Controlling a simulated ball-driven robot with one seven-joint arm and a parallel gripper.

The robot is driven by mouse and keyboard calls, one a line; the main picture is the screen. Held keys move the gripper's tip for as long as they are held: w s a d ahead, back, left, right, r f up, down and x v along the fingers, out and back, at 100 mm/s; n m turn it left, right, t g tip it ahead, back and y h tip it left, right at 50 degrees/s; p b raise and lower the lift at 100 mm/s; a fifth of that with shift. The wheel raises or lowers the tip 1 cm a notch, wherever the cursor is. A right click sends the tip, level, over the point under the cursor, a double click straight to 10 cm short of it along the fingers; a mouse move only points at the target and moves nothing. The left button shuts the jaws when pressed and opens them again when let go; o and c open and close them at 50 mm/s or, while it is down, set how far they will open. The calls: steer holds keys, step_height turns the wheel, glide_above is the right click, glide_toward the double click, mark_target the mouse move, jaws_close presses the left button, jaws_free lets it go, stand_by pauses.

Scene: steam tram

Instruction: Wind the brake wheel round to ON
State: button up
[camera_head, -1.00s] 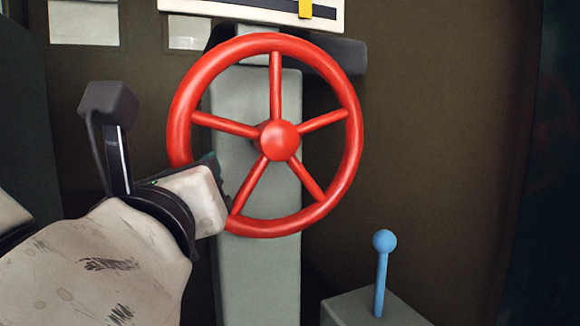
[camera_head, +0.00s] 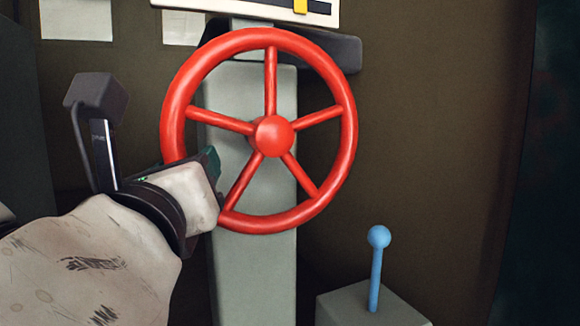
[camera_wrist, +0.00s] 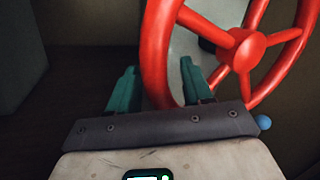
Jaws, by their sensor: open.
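The red brake wheel (camera_head: 343,178) has several spokes and a round hub (camera_head: 273,136). It stands upright on a grey column (camera_head: 255,275). My gripper (camera_head: 214,172) is at the lower left of the wheel in the head view. In the wrist view my gripper (camera_wrist: 160,85) has its two teal fingers apart, with the wheel's rim (camera_wrist: 155,50) passing between them or just beyond; I cannot tell how deep. Above the wheel is a white plate (camera_head: 240,8) with a dark slot and a yellow marker (camera_head: 300,6). The plate's top is cut off, and no ON lettering shows.
A blue ball-topped lever (camera_head: 376,265) stands on a grey box (camera_head: 365,312) at the lower right. The lever's ball also shows in the wrist view (camera_wrist: 264,122). Pale sheets (camera_head: 76,18) are on the brown back wall. The space right of the wheel is clear.

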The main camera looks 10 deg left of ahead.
steer(key=b+v, duration=0.2)
steer(key=v, duration=0.8)
steer(key=shift+s, duration=0.2)
